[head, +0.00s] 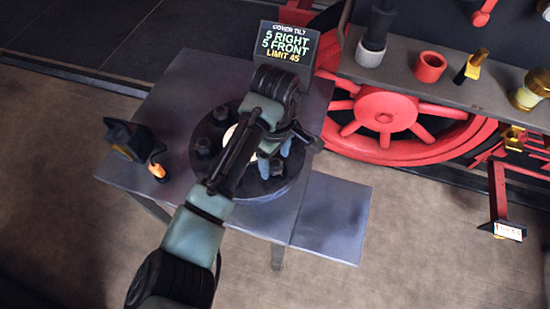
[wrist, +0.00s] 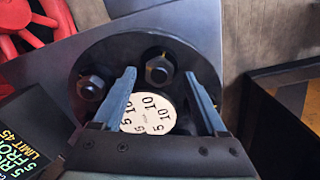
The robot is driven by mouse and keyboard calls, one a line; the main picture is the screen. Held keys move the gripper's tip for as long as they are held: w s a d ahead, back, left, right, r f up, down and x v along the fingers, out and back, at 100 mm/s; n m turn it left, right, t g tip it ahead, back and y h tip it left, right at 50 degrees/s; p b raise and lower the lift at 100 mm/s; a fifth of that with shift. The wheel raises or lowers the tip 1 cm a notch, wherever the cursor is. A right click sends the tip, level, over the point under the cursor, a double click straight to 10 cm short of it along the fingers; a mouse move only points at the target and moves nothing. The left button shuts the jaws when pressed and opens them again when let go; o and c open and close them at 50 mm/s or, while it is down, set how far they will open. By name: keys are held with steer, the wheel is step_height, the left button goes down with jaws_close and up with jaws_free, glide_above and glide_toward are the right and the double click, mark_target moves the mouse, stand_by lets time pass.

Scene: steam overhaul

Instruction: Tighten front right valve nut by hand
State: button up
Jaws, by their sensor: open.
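The round dark valve cover (head: 240,193) lies on the grey table, partly hidden by my arm. Dark nuts (head: 202,147) stand around its rim on the left. In the wrist view, two dark nuts show beyond my fingers: one at the left (wrist: 91,86) and one with a yellowish mark (wrist: 157,72) near the middle. The marked one appears to be the front right nut. My gripper (wrist: 165,88) is open and empty, with its blue-grey fingers apart over the cover; it also shows in the head view (head: 275,160). A pale round dial (wrist: 148,112) shows between the fingers.
A sign (head: 288,47) reading "5 right, 5 front, limit 45" stands at the table's back. A black device with an orange part (head: 130,142) sits at the left. A red wheel (head: 385,115) and a shelf with a red cup (head: 430,67) are at the right.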

steer(key=shift+w+f, duration=0.1)
steer(key=shift+f, duration=0.55)
jaws_close()
steer(key=shift+r+p, duration=0.2)
steer(key=shift+p, duration=0.3)
